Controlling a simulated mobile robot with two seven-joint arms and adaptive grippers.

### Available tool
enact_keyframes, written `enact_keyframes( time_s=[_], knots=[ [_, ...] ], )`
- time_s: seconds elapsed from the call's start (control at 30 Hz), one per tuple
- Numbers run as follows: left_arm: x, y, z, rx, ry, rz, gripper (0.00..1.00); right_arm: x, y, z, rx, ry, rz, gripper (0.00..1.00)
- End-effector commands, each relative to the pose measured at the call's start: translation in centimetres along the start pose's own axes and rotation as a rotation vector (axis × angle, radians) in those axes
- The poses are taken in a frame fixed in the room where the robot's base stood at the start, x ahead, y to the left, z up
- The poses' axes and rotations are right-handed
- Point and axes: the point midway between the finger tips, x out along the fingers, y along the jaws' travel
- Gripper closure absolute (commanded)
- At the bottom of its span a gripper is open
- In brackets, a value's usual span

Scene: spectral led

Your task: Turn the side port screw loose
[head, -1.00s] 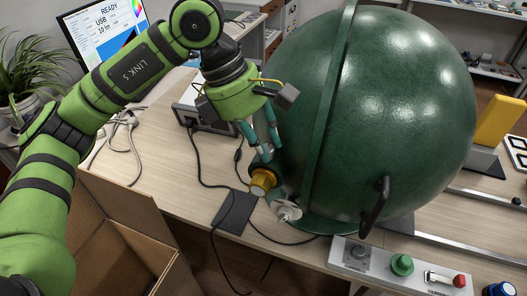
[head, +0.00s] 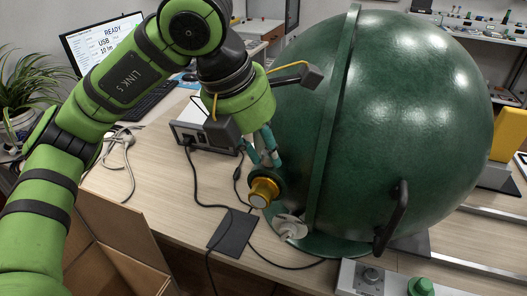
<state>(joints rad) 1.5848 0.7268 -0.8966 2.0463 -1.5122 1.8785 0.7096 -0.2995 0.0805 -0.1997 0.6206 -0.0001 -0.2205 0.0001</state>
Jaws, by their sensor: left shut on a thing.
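The large dark green sphere (head: 410,110) stands on the bench with a dark handle on its front. Low on its left side is the side port with a brass-coloured cylindrical end (head: 263,192). My left gripper (head: 264,160) points down at the top of this port, with its teal fingers close together and shut on the side port screw. The screw itself is mostly hidden between the fingertips and the port. A white fitting (head: 290,227) sits low on the sphere, right of the brass end. My right gripper is not in view.
A grey instrument box (head: 205,130) with cables stands behind the gripper. A dark flat pad (head: 232,233) lies in front of the port. A cardboard box (head: 110,235) is at the lower left, and a control panel (head: 370,278) at the lower right.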

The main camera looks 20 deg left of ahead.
Motion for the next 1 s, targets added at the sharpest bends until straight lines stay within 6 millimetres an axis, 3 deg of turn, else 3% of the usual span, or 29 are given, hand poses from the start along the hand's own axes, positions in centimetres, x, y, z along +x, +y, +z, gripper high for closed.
enact_keyframes(
  time_s=[0.7, 0.73, 0.77, 1.0],
  knots=[
    [0.44, -0.34, -0.31, -0.059, 0.017, 0.021, 1.00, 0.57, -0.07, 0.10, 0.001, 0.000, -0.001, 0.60],
    [0.44, -0.34, -0.31, -0.059, 0.017, 0.020, 0.60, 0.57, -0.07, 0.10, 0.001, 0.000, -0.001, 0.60],
    [0.43, -0.33, -0.30, -0.059, 0.016, 0.021, 0.52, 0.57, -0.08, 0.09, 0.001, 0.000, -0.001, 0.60],
    [0.21, -0.22, -0.14, -0.062, 0.008, 0.023, 0.52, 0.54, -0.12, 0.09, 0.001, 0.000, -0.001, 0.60]
  ],
)
